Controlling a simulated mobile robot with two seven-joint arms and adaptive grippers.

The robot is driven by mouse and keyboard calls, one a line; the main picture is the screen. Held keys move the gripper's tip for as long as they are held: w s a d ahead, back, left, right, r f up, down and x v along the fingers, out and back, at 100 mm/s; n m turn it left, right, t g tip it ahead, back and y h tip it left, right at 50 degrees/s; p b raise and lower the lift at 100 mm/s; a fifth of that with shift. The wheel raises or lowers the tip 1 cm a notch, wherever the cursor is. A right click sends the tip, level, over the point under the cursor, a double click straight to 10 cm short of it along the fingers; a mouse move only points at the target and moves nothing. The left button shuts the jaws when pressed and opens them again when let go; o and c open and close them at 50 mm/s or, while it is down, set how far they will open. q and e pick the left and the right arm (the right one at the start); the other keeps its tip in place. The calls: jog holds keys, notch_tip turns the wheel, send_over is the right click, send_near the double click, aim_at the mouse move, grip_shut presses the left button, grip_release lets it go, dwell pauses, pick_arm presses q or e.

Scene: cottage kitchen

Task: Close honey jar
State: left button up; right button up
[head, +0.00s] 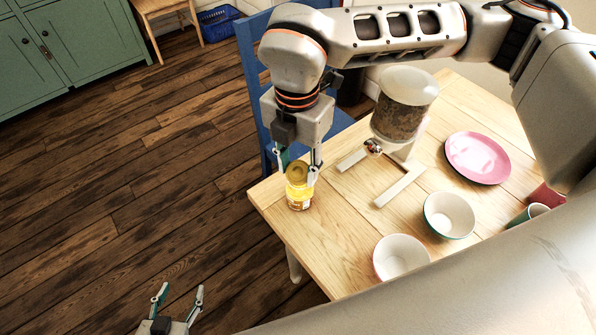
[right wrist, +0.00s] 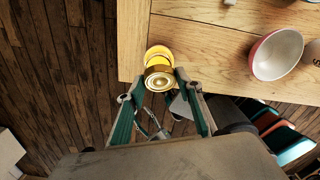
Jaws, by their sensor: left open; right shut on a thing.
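The honey jar (head: 299,195), yellow with a label, stands upright near the table's left corner in the head view. Its yellow body also shows in the right wrist view (right wrist: 157,53). A round gold lid (right wrist: 161,80) is at the top of the jar, between my right gripper's fingertips. My right gripper (head: 297,173) points down and is shut on the lid. I cannot tell whether the lid is fully seated. My left gripper (head: 178,298) is open and empty, over the floor at the bottom of the head view.
The wooden table (head: 335,235) also holds a dispenser (head: 403,105) on a stand, a pink plate (head: 478,157), a green-rimmed bowl (head: 449,215) and a red bowl (head: 400,258). A blue chair (head: 253,90) stands behind it. The table's edge is close to the jar.

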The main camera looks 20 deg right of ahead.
aim_at(298, 171)
pick_arm(q)
jog(key=shift+s+d+r+p, duration=0.1)
jog(key=shift+d+r+p, duration=0.1)
jog(key=shift+p, duration=0.15)
pick_arm(e)
notch_tip(298, 171, up, 17)
